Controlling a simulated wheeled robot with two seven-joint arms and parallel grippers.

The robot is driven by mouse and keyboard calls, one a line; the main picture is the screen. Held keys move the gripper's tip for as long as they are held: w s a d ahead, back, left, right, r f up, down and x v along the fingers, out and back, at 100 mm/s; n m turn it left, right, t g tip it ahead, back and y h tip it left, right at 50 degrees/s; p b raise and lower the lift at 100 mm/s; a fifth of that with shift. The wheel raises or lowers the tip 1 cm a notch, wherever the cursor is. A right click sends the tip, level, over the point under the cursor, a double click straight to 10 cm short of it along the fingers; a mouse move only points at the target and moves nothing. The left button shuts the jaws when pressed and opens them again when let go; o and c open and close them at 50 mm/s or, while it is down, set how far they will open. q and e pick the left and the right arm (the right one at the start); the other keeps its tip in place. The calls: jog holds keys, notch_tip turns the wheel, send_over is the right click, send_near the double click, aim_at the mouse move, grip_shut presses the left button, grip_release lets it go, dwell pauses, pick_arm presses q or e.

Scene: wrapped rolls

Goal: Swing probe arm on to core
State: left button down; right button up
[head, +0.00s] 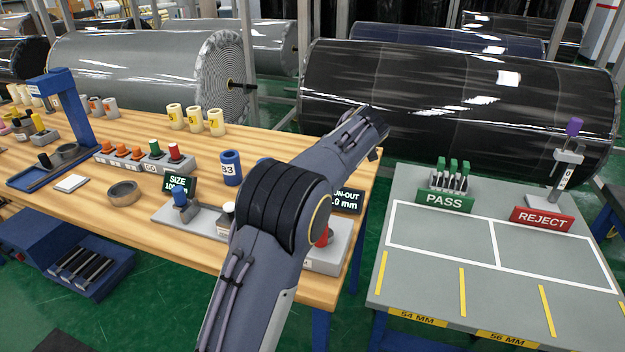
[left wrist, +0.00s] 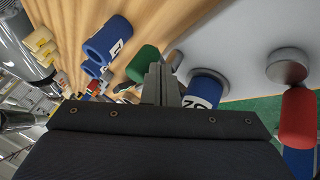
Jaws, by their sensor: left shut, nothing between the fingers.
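The run-out fixture is a grey base (head: 330,258) at the table's front edge, mostly hidden behind my left arm in the head view. A blue knob (head: 180,198) and a white-topped post (head: 228,207) show at its left, a red part (head: 322,238) at its right. In the left wrist view my left gripper (left wrist: 163,84) is shut and empty. A numbered blue core (left wrist: 203,88) on a grey disc is just right of the fingers, a green part (left wrist: 143,63) just left. A red cylinder (left wrist: 297,115) is farther right. I cannot tell which part is the probe arm.
A blue core (head: 231,168) stands on the wooden table behind the fixture, near the SIZE display (head: 178,186). A ring (head: 123,193) lies left. A grey table (head: 430,270) with PASS (head: 445,199) and REJECT (head: 542,219) signs stands right; its marked areas are clear.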

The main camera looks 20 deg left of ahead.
pick_arm(q)
jog(key=shift+w+a, duration=0.15)
jog(key=shift+w, duration=0.2)
pick_arm(e)
jog(key=shift+r, duration=0.1)
pick_arm(q)
jog(key=shift+w+a+r, duration=0.1)
dwell(0.4)
